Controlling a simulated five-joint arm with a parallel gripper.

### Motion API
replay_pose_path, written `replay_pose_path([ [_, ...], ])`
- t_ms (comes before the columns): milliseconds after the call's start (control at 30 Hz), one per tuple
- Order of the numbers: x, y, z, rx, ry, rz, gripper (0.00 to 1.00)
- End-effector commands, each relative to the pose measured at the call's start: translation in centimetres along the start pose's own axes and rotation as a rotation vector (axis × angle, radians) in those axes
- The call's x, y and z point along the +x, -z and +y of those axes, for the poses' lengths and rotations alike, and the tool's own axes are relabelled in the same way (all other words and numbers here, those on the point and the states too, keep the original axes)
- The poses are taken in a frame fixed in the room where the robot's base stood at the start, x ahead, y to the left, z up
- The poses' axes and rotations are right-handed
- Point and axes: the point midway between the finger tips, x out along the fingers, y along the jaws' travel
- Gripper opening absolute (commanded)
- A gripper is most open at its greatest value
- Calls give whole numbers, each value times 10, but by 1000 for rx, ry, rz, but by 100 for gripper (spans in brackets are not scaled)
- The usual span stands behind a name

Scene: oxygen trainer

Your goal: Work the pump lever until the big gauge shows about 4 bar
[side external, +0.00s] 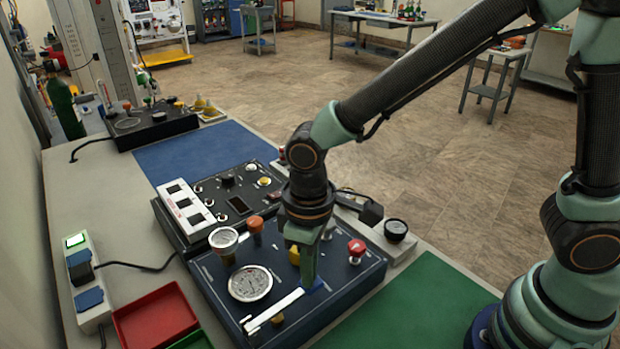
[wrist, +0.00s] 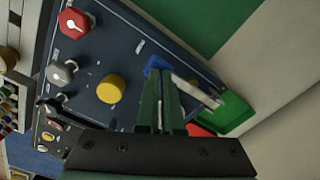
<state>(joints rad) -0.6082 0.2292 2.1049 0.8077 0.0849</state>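The big gauge (side external: 249,284) is a round white dial on the dark blue panel (side external: 222,308); its needle is too small to read. The lever also shows in the wrist view (wrist: 197,92), right of my fingers.
A smaller gauge (side external: 223,238), a red knob (side external: 356,247) and a yellow knob (wrist: 111,88) stand close around my gripper. A red tray (side external: 155,318) lies left of the panel. A green mat (side external: 425,300) to the right is clear.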

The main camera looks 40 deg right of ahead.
Motion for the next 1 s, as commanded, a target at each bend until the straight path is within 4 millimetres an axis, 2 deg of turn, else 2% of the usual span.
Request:
replay_pose_path([
  [233, 12, 0, 0, -1, 0, 0, 0],
  [433, 10, 1, 0, 0, 0, 2, 0],
  [1000, -26, 0, 0, 0, 0, 0, 0],
])
